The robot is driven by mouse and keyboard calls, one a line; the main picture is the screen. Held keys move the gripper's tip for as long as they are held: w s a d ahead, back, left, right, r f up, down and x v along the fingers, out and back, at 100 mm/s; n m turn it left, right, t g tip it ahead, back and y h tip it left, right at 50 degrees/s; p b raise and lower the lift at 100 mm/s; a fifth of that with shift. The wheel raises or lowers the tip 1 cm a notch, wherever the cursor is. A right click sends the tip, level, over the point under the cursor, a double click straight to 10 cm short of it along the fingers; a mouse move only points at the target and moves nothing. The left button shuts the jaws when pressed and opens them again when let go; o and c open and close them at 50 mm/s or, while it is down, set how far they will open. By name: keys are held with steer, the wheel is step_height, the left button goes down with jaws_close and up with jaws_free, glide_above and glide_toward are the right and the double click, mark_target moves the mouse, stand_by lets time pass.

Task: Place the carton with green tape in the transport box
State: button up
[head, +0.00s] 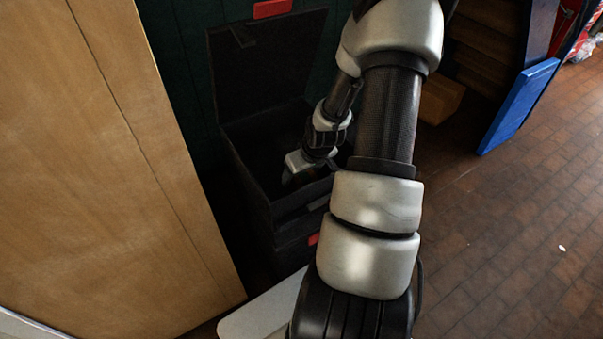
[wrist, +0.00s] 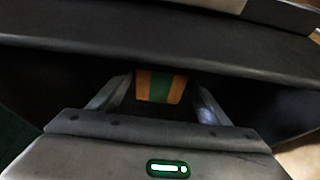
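The black transport box (head: 262,207) stands with its lid (head: 262,62) up in the head view. My gripper (head: 290,181) reaches down into its opening. The wrist view shows the box's dark wall (wrist: 110,54) across the top. The carton with green tape (wrist: 160,86), orange-brown with a green band down its middle, shows low inside the box, between the fingers of my gripper (wrist: 164,88). The fingers stand apart, with a narrow dark gap at the carton's sides, so my gripper looks open around it. The carton is hidden in the head view.
A tall wooden panel (head: 110,150) stands close to the left of the box. A blue board (head: 517,105) leans at the right beside dark shelving (head: 480,50). The brick floor (head: 510,220) at the right is mostly clear.

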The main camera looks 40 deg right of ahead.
steer(key=shift+s+r+p, duration=0.1)
steer(key=shift+r+p, duration=0.25)
steer(key=shift+r, duration=0.25)
steer(key=p+v, duration=0.4)
steer(key=v, duration=0.7)
stand_by(0.8)
